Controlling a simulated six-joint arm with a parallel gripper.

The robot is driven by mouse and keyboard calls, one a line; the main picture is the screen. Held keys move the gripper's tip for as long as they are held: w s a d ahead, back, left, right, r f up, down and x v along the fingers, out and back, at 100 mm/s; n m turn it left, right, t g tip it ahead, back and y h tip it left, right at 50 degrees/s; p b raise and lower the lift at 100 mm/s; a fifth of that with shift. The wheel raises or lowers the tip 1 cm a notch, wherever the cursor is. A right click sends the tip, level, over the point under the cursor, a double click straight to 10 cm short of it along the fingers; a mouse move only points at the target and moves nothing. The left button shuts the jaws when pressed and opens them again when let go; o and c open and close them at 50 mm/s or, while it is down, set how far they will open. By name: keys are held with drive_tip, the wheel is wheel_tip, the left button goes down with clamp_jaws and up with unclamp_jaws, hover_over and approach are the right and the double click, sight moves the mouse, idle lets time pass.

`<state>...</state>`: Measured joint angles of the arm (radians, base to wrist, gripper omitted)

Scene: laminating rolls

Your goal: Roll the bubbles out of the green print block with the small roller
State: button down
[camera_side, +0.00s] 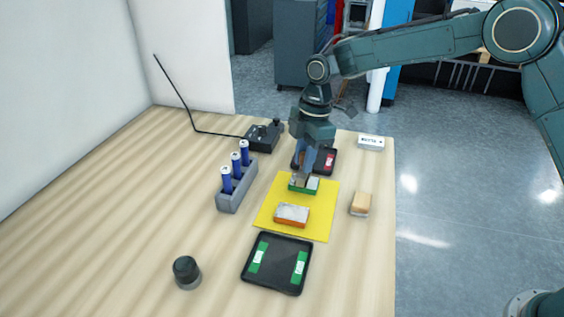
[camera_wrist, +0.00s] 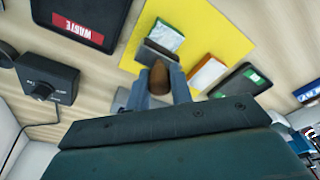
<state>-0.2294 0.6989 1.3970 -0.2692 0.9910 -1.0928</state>
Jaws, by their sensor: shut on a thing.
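My gripper (camera_side: 305,165) is shut on the small roller, whose brown handle (camera_wrist: 158,78) shows between the blue fingers in the wrist view. A grey flat part (camera_wrist: 160,52) of the tool lies over the near end of the green print block (camera_wrist: 166,36). The green block (camera_side: 303,189), with its whitish top, sits on the far part of the yellow mat (camera_side: 275,225). The gripper is right above it. I cannot tell whether the tool touches the block. An orange block (camera_side: 292,214) with a whitish top sits on the mat nearer the side camera.
A black tray with green patches (camera_side: 275,286) stands in front of the mat. A WASTE tray (camera_wrist: 84,22) and a control box (camera_side: 262,136) stand behind. A rack of blue cylinders (camera_side: 236,190) is left, a tan block (camera_side: 361,204) right, a dark knob (camera_side: 186,270) front left.

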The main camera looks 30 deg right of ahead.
drive_tip(key=shift+w+a, duration=0.15)
drive_tip(key=shift+a, duration=0.05)
drive_tip(key=shift+w+a, duration=0.2)
drive_tip(key=shift+w+a, duration=0.1)
idle(0.4)
drive_tip(key=shift+w+a, duration=0.2)
drive_tip(key=shift+w, duration=0.05)
drive_tip(key=shift+r, duration=0.1)
drive_tip(key=shift+s+d, duration=0.75)
drive_tip(key=shift+s, duration=0.05)
idle(0.5)
drive_tip(key=shift+s+d, duration=0.2)
drive_tip(key=shift+s+d, duration=0.4)
idle(0.5)
drive_tip(key=shift+s+d, duration=0.2)
